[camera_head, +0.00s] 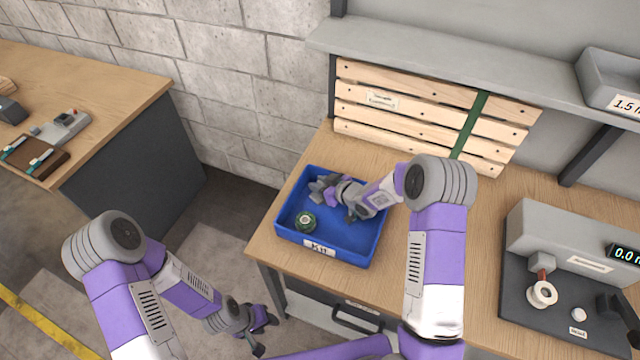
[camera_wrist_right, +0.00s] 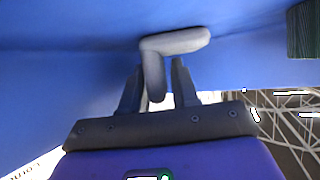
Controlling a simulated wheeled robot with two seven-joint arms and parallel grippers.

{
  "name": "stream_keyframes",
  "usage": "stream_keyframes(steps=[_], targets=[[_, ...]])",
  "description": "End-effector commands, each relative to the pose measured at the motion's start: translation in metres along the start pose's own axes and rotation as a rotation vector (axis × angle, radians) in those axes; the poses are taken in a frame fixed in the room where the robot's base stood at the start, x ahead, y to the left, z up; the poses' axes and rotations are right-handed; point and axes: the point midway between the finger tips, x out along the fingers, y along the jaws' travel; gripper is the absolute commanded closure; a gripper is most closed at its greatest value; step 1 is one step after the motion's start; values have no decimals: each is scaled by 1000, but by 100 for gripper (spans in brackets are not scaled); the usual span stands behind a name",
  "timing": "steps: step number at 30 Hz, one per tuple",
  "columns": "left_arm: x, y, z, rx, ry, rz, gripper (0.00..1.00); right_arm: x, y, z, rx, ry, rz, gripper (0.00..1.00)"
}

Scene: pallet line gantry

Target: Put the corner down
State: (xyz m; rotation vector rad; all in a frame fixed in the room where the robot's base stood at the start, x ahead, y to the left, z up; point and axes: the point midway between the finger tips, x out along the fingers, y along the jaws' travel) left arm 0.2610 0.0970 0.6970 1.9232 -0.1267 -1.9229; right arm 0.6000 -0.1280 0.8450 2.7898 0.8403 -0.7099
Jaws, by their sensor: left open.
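The corner is a grey L-shaped piece; in the right wrist view (camera_wrist_right: 180,42) one leg lies between my fingers and the other sticks out past the tips to the right. My right gripper (camera_wrist_right: 157,72) is shut on it, down inside the blue bin labelled Kit (camera_head: 366,262). In the head view my right gripper (camera_head: 340,203) partly hides the corner, and whether the corner touches the bin's floor cannot be told. My left gripper (camera_head: 266,333) is open and empty, low in front of the bench, left of the bin.
A dark green roll (camera_head: 306,221) sits in the bin's front left. A slatted wooden panel with a green strap (camera_head: 410,108) leans at the back. A grey device with a display (camera_head: 570,250) stands right. Bare bench top lies between bin and device.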

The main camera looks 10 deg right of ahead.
Motion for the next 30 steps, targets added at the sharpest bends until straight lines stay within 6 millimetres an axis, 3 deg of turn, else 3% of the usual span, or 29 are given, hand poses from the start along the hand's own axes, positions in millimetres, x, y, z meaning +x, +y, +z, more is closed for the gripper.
stream_keyframes(steps=[5,12,18,30], targets=[[-6,2,0,0,0,0,57,-6,0,-6,0,0,1,71],[-11,4,0,0,0,0,57,-50,1,-5,2,0,2,71],[-14,5,1,0,0,0,57,-73,0,-4,1,-1,1,71],[-14,5,1,0,0,0,57,-77,0,-3,0,-1,0,71]])
